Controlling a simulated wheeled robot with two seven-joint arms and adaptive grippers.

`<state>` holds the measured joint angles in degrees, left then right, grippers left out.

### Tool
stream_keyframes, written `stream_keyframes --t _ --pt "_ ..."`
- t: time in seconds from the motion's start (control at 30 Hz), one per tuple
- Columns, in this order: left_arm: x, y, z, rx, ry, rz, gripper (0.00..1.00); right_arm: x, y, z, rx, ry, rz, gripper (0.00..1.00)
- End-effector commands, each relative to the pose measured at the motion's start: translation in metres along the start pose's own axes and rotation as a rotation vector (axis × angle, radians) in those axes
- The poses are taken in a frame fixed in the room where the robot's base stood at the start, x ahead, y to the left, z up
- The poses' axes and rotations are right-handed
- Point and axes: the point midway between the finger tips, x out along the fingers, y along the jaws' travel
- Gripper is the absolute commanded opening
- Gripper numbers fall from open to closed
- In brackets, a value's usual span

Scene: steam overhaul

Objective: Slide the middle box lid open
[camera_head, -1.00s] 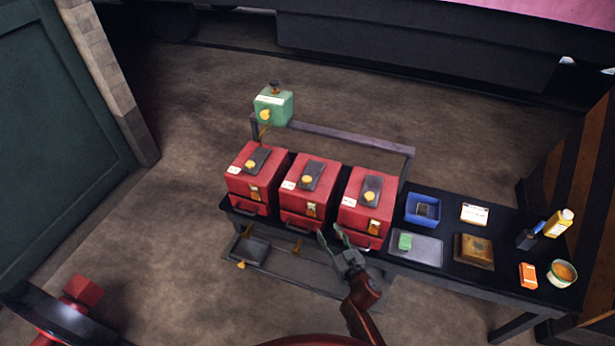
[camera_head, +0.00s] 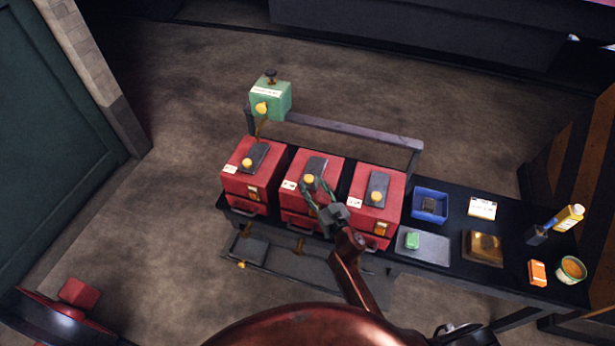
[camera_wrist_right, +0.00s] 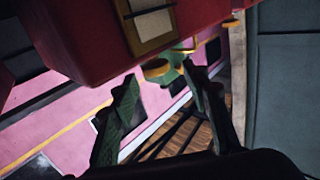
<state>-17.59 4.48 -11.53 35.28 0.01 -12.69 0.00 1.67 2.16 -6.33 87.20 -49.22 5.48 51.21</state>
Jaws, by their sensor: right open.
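The middle red box (camera_head: 297,205) stands in a row of three on the dark bench. Its lid (camera_head: 317,165) is a dark slab on top with a yellow knob (camera_head: 309,179). My right gripper (camera_head: 315,187) is open, its green fingers over the front of the middle box, close to the knob. My left gripper is not in view.
Similar red boxes stand to the left (camera_head: 249,190) and right (camera_head: 361,209). A green tank (camera_head: 271,99) stands behind the row, above a rail (camera_head: 355,132). A blue bin (camera_head: 429,205), a grey tray (camera_head: 432,248) and small items fill the bench's right side.

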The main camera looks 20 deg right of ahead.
Motion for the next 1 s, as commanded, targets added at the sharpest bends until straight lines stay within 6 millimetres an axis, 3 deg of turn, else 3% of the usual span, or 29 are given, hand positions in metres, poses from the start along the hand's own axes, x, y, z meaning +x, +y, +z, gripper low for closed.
stream_keyframes --t 0.17,0.5,0.63,1.0 --pt "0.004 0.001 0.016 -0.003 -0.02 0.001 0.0 0.026 0.003 0.001 0.0 0.0 0.004 0.42" --pt "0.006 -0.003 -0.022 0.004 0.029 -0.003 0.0 0.042 0.002 0.001 0.0 -0.001 0.002 0.42" --pt "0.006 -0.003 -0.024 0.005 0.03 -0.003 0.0 0.042 0.001 0.0 0.0 -0.001 0.001 0.42" --pt "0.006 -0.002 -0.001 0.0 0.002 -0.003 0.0 0.042 0.0 0.0 0.0 -0.001 0.0 0.17"
